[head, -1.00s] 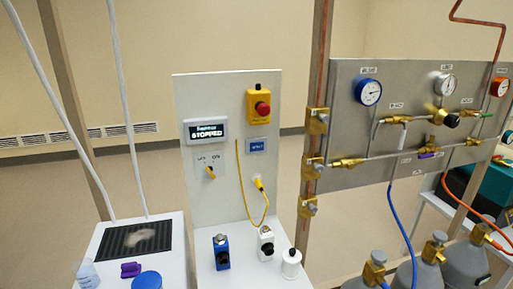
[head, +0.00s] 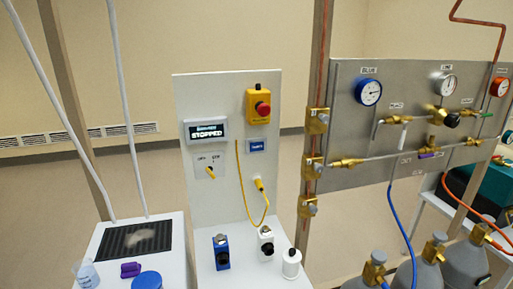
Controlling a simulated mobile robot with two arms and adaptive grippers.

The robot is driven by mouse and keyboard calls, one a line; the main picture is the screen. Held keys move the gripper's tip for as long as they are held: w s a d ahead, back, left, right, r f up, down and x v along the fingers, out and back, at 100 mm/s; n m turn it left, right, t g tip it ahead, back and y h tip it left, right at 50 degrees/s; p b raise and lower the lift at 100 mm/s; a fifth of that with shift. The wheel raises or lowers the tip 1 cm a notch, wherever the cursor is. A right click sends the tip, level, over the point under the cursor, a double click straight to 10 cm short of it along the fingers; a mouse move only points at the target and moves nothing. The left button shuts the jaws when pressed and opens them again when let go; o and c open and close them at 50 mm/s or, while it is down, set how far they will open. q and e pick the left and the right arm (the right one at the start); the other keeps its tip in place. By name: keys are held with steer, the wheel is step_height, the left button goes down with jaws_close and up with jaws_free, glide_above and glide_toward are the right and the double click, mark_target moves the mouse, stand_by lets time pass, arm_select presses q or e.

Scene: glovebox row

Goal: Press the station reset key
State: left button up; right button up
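A pale upright station panel (head: 220,97) stands near the middle of the head view. Its display (head: 206,131) reads STOPPED. A yellow box with a red mushroom button (head: 263,108) sits at the upper right of the panel. Below it is a small blue plate or key (head: 257,146) with lettering too small to read. A yellow switch (head: 210,172) sits at the lower left. A yellow cord (head: 243,195) runs to a yellow plug (head: 258,184). I cannot tell for sure which part is the reset key. Neither gripper is in view.
A blue block (head: 221,252), a white block (head: 265,243) and a white cylinder (head: 291,263) stand before the panel. A dark mat (head: 115,240), purple piece (head: 131,269) and blue lid (head: 147,281) are at left. A gas panel (head: 345,130) with gauges and several cylinders (head: 428,262) is at right.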

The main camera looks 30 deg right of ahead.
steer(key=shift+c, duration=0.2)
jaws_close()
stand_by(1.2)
